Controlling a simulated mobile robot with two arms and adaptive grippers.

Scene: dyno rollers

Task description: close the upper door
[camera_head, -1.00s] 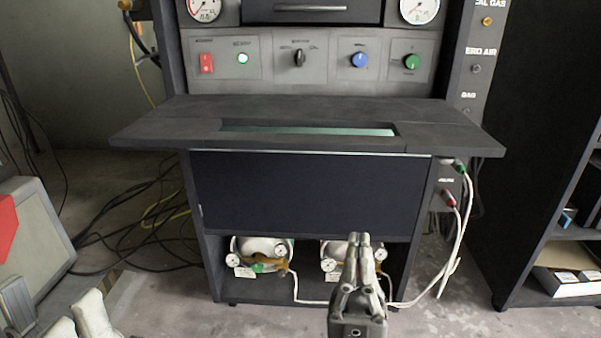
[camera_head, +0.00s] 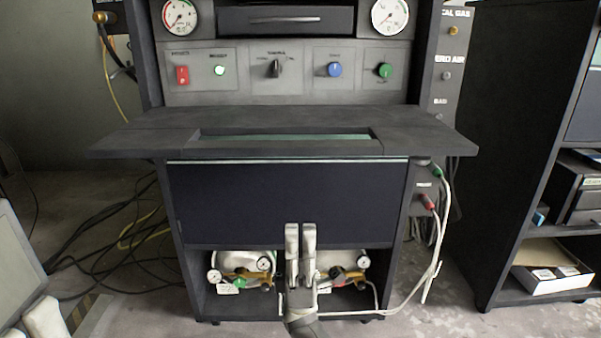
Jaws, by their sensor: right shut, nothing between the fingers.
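The upper door (camera_head: 240,200) is a wide, dark navy panel on the front of the cabinet, just under the grey worktop. It hangs nearly upright, with a thin pale line along its top edge. My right gripper (camera_head: 300,232) is shut and empty, pointing forward. Its fingertips overlap the door's lower edge, right of the middle; I cannot tell whether they touch it. Pale parts at the lower left edge, probably of my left gripper (camera_head: 42,320), are cut off, and their opening cannot be judged.
The worktop (camera_head: 150,140) juts out above the door. Below the door is an open bay with gas cylinders (camera_head: 240,262) and gauges. White hoses (camera_head: 440,235) hang at the right. Black cables (camera_head: 95,245) lie on the left floor. A dark shelf unit (camera_head: 500,170) stands right.

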